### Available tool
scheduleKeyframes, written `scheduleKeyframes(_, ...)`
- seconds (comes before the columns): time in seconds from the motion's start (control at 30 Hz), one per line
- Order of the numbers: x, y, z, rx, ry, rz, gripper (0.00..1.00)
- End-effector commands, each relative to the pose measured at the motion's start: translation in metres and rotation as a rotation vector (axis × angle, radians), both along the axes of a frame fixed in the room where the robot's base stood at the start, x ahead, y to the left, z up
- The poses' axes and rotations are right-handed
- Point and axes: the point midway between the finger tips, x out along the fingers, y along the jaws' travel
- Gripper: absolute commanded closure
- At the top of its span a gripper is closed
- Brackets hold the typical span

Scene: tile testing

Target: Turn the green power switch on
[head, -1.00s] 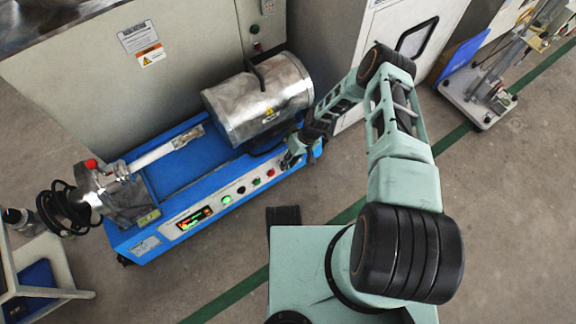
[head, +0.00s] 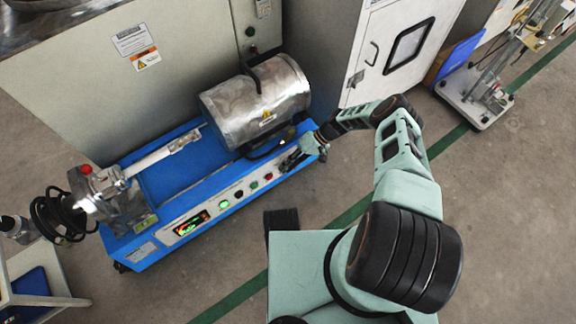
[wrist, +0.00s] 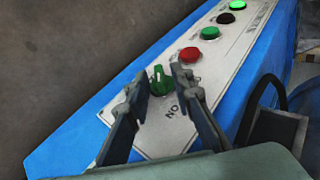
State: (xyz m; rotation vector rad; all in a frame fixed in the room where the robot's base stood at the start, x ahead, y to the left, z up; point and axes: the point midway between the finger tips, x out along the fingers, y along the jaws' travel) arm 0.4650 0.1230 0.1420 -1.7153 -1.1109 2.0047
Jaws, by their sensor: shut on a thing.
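The green power switch (wrist: 160,80) is a rotary knob with a raised ridge on the white control panel (wrist: 225,60) in the wrist view. Its ridge points roughly up and down in the picture. Lettering that reads "ON" the other way up is printed beside it. My gripper (wrist: 159,77) has one finger on each side of the knob and is shut on it. In the head view my gripper (head: 291,160) is at the right end of the blue machine's front panel and hides the switch.
A red button (wrist: 189,57), a green button (wrist: 210,33), a black button (wrist: 225,18) and a lit green button (wrist: 236,4) run along the panel. A metal drum (head: 258,100) sits on the blue machine (head: 170,180) just behind my gripper. Floor in front is clear.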

Motion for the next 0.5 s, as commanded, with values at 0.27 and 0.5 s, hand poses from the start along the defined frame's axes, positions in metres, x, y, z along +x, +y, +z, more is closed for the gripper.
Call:
scheduleKeyframes(0.27, -0.0032, 0.0007, -0.0013, 0.004, 0.007, 0.003, 1.0)
scheduleKeyframes(0.5, -0.003, 0.0008, -0.0012, 0.003, 0.006, 0.003, 0.75)
